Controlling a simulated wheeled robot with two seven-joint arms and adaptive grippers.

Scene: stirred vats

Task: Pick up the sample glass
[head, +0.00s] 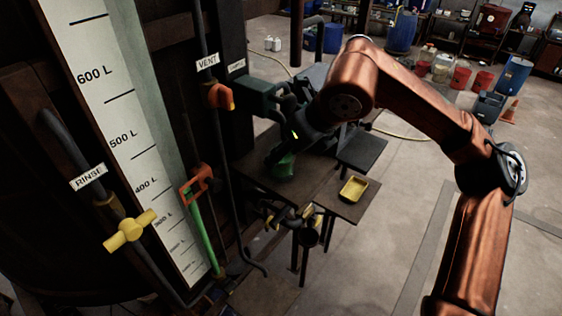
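My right arm reaches in from the right, and its dark gripper (282,152) points down over a dark shelf beside the vat. My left gripper is not in view.
A yellow tray (353,188) lies on a low side stand. The vat has a level scale (122,130), a yellow rinse valve (130,231), and an orange vent valve (220,97). Pipes and valves (290,220) crowd below the shelf. The floor at right is mostly clear.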

